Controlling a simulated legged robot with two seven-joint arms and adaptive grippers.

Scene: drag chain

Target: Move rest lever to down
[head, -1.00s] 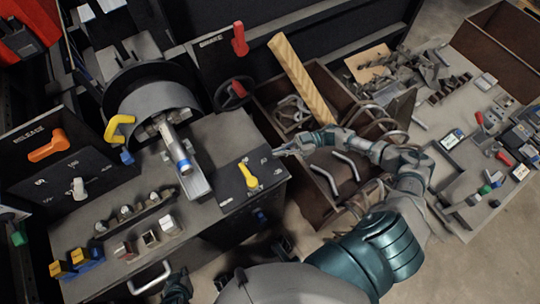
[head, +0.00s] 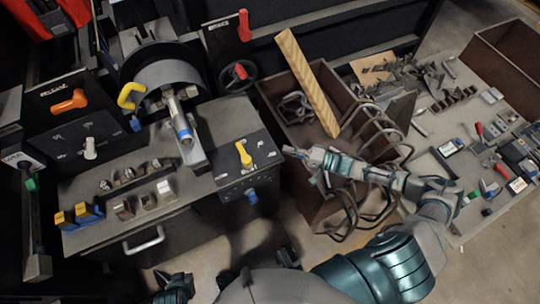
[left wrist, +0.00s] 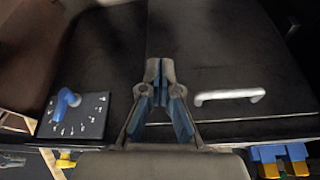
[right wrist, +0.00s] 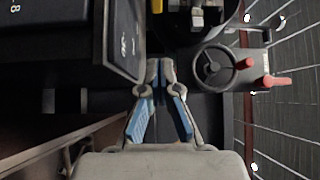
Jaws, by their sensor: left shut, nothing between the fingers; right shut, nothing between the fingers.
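A yellow lever (head: 243,154) stands on the small black panel (head: 225,178) at the right end of the grey console. I cannot read its labels surely, so I cannot tell if this is the rest lever. My right gripper (head: 288,151) is shut and empty, to the right of the yellow lever and apart from it. In the right wrist view it is also shut (right wrist: 160,68), beside a dark panel with white lettering. My left gripper (left wrist: 160,68) is shut and empty in front of the dark console front. In the head view, only a dark part of the left arm shows at the bottom.
A blue knob (head: 250,195) sits on the console's front below the yellow lever. An orange lever (head: 70,101), a red lever (head: 244,25) and a handwheel (head: 237,76) stand behind. A brown bin (head: 300,178) with a wooden plank (head: 306,82) is under my right arm.

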